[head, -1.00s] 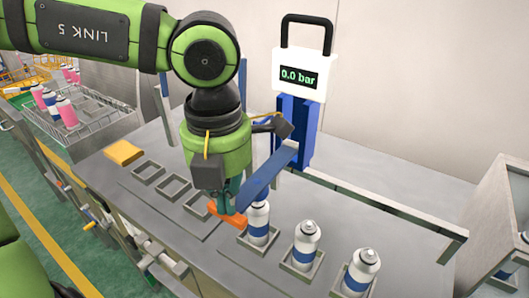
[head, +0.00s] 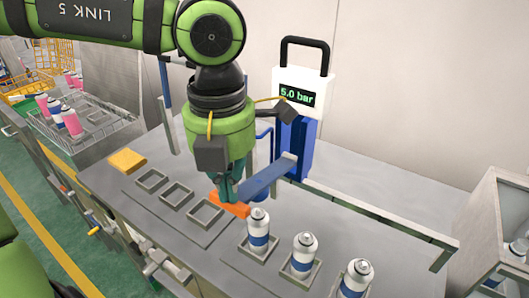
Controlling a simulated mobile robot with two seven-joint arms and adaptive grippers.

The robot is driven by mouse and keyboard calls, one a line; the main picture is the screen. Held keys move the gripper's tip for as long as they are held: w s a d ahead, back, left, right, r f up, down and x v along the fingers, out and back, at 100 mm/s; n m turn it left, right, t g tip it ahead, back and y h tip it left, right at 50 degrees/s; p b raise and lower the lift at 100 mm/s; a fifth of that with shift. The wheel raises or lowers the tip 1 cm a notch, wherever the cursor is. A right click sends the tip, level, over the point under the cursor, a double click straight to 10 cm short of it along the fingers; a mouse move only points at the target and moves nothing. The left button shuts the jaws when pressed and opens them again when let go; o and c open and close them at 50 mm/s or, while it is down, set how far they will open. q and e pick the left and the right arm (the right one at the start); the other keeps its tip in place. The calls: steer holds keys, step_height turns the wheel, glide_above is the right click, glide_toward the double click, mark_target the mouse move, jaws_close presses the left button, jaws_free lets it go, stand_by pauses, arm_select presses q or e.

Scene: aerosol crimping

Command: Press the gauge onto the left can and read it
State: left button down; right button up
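The gauge's white display box (head: 302,96) with a black handle reads 5.0 bar. It sits on a blue post (head: 299,150) at the back of the bench. A blue lever (head: 266,178) runs forward from the post to an orange grip (head: 230,208). My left gripper (head: 234,193) has its teal fingers closed on the orange grip. The left can (head: 257,232), white with a blue band, stands upright in a square holder; its top shows in front of the lever, apart from it. Contact beneath the lever is hidden. My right gripper is out of view.
Two more cans, a middle one (head: 303,252) and a right one (head: 355,282), stand in holders. An empty holder row (head: 177,193) and a yellow block (head: 127,161) lie to the left. A grey bin (head: 490,225) is at right, pink cans (head: 72,122) at far left.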

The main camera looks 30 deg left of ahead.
arm_select(q)
step_height(320, 180, up, 9)
steer(key=w+p, duration=0.1)
steer(key=p, duration=0.4)
steer(key=shift+w, duration=0.15)
